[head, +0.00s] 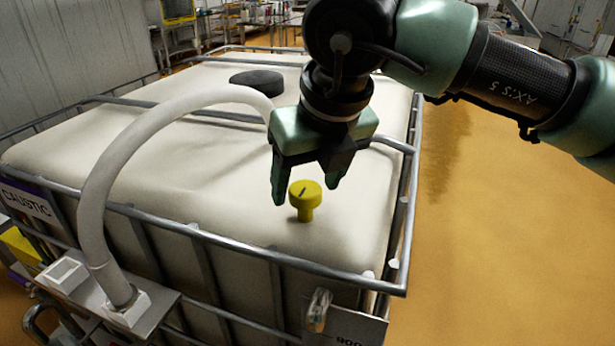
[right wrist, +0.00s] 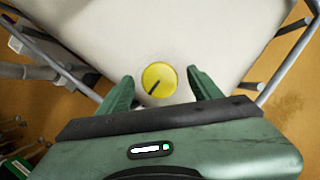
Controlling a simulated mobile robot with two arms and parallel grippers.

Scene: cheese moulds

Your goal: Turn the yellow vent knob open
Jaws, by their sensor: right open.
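The yellow vent knob (head: 305,195) stands on the top of a white tank (head: 190,150) near its front right corner. It has a round cap with a dark line mark, on a narrower stem. My right gripper (head: 306,195) is open above and around the knob, with one finger on each side in the head view. In the right wrist view the knob (right wrist: 160,79) shows between the two open fingers (right wrist: 160,85), with a visible gap on both sides. The dark mark points to the lower left there. My left gripper is not in view.
A thick pale hose (head: 100,165) arches over the tank's left part. A metal cage rail (head: 250,245) runs around the tank's top edge. A black lid (head: 257,82) sits farther back. Orange floor lies open at right.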

